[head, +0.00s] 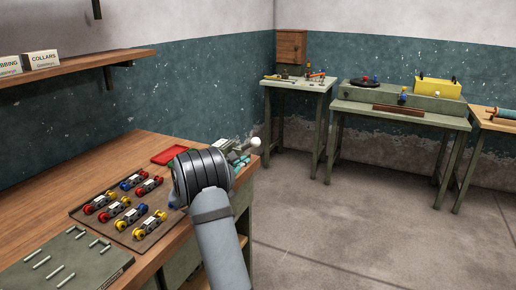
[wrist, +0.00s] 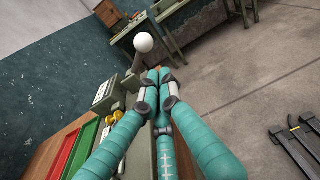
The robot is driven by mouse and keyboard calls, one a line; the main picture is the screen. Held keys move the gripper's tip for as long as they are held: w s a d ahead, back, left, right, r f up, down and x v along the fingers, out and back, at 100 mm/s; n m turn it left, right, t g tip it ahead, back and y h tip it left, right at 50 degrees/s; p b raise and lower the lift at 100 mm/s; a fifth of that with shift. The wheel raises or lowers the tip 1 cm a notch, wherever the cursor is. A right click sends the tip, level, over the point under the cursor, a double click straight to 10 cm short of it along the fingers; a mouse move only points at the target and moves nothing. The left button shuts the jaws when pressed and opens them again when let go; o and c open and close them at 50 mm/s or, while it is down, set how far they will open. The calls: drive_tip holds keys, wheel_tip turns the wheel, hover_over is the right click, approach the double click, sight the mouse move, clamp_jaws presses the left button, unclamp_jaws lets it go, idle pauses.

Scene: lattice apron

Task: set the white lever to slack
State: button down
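The white lever has a round white knob (head: 255,142) at the far right corner of the wooden bench. In the wrist view the knob (wrist: 144,42) tops a dark stem rising from a grey-green housing (wrist: 118,100). My gripper (wrist: 158,76) has teal fingers whose tips come together just right of the stem, below the knob in the picture. It looks shut and empty, apart from the knob; I cannot tell whether a finger touches the stem. In the head view my gripper (head: 240,161) is partly hidden by my wrist. A white label (wrist: 103,92) on the housing is too small to read.
A red tray (head: 168,155) and a tray with several coloured-ended parts (head: 137,224) lie on the bench (head: 60,195). Red (wrist: 83,150) and green trays show left of my fingers. Other benches stand along the far wall.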

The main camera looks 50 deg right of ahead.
sight(248, 145)
drive_tip(key=shift+d, duration=0.1)
drive_tip(key=p+x, duration=0.1)
drive_tip(key=x, duration=0.9)
drive_tip(key=shift+p, duration=0.3)
drive_tip(key=shift+w, duration=0.1)
